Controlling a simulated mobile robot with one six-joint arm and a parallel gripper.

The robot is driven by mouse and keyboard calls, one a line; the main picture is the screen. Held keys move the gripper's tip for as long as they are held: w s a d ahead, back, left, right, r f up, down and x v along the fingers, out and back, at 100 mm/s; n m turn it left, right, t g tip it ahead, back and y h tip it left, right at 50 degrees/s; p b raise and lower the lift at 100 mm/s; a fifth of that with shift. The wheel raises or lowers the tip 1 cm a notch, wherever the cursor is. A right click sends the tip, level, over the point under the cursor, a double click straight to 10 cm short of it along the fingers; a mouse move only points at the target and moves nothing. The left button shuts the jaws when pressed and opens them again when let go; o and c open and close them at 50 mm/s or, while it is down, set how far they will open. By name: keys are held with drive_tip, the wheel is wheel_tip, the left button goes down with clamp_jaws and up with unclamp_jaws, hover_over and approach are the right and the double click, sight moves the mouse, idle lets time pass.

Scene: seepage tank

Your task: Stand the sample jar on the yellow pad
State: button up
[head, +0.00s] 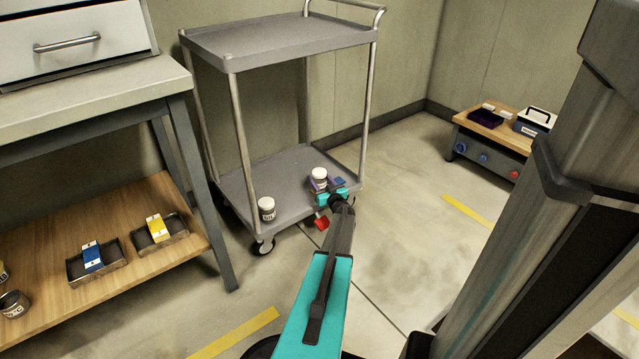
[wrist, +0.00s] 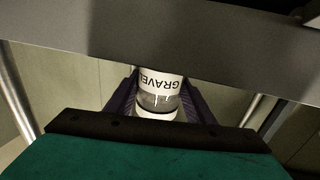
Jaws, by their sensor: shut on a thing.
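My gripper (head: 328,187) is at the front right of the grey cart's lower shelf. It is shut on a sample jar with a white lid (head: 319,178). In the wrist view the jar (wrist: 158,92) sits between the purple fingers (wrist: 160,103), and its white label reads GRAVEL. I cannot tell whether its base touches the shelf. A yellow pad with a white part (head: 153,228) lies across a dark tray on the wooden lower shelf of the bench at left. No jar stands on it.
A second white-lidded jar (head: 267,208) stands at the left front of the cart shelf (head: 240,190). The cart's upper shelf (head: 280,38) overhangs. A blue pad (head: 93,256) lies left of the yellow one. A bench leg (head: 205,195) stands between shelf and cart. Floor is open at right.

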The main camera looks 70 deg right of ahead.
drive_tip(key=shift+f, duration=0.3)
drive_tip(key=o, duration=1.3)
drive_tip(key=shift+r, duration=0.15)
drive_tip(key=shift+s+a, duration=0.2)
drive_tip(key=shift+s, duration=0.05)
drive_tip(key=shift+p+v, duration=1.95)
drive_tip(key=shift+v, duration=3.8)
drive_tip(key=shift+s+d, duration=0.1)
